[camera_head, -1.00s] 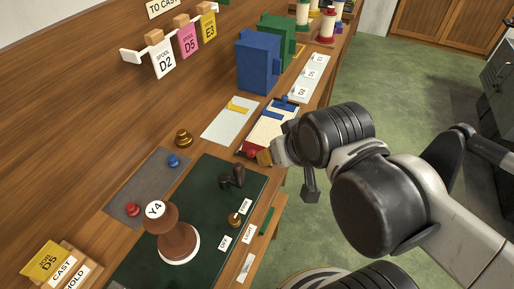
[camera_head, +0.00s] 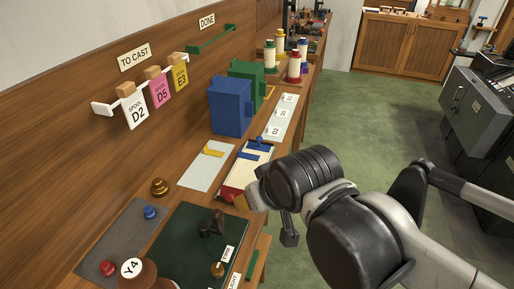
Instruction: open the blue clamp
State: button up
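The blue clamp (camera_head: 252,155) appears as a blue bar across the upper part of a pale, red-edged tray (camera_head: 240,175) on the bench, with a smaller blue part just behind it.
A blue box (camera_head: 230,107) and a green box (camera_head: 246,75) stand behind the tray. A pale sheet with a yellow piece (camera_head: 213,152) lies to its left, and a labelled white strip (camera_head: 279,120) to its right. A dark green mat (camera_head: 185,235) lies nearer.

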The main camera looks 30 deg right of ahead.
aim_at(259, 147)
jog(key=l+u, duration=0.3)
jog(key=l, duration=1.15)
